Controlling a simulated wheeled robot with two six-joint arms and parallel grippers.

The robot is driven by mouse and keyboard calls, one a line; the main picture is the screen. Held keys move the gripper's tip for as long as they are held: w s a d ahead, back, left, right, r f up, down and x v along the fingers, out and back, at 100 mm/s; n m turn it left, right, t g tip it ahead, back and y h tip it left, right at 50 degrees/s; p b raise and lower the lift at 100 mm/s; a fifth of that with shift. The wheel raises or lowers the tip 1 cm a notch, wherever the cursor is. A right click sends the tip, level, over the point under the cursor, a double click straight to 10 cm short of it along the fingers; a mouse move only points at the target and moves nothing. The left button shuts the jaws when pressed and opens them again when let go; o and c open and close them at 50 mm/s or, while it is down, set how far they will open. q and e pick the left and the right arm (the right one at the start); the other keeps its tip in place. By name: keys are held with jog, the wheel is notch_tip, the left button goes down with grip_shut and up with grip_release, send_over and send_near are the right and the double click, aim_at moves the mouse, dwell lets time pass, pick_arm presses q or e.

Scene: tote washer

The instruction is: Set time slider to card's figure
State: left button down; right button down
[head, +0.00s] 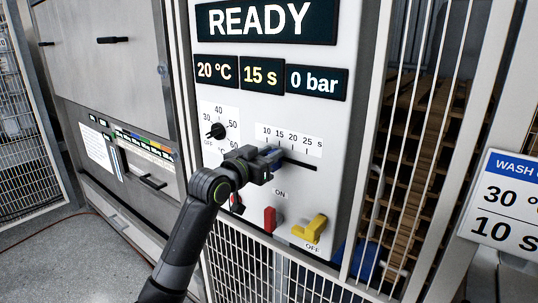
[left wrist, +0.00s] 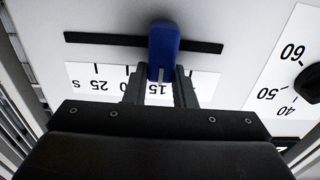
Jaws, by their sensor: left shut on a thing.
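The time slider's blue knob (left wrist: 164,45) sits in a dark horizontal slot (left wrist: 95,38) by the 15 mark of its scale, which appears upside down in the left wrist view. In the head view the slot (head: 302,164) runs under the 10 to 25 s scale (head: 290,139). My left gripper (head: 272,158) is shut on the knob, one finger on each side; it also shows in the left wrist view (left wrist: 163,75). The time display (head: 262,76) reads 15 s. The card (head: 505,210) at the right shows 30 °C and 10 s. My right gripper is out of view.
A temperature dial (head: 216,131) is left of my gripper. Below are a red switch part (head: 270,219) and a yellow handle (head: 314,229), near ON and OFF labels. The top display (head: 265,20) reads READY. White bars (head: 420,140) stand right of the panel.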

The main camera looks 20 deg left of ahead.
pick_arm(q)
jog(key=shift+w+a+f+b, duration=0.15)
jog(key=shift+w+a, duration=0.25)
jog(key=shift+a, duration=0.65)
jog(key=shift+w+a+r+b, duration=0.15)
jog(key=shift+w+a, duration=0.25)
jog(key=shift+a, duration=0.6)
jog(key=shift+s+d, duration=0.1)
jog(key=c, duration=1.6)
grip_release()
jog(key=o, duration=0.4)
jog(key=shift+a, duration=0.25)
jog(key=shift+d, duration=0.1)
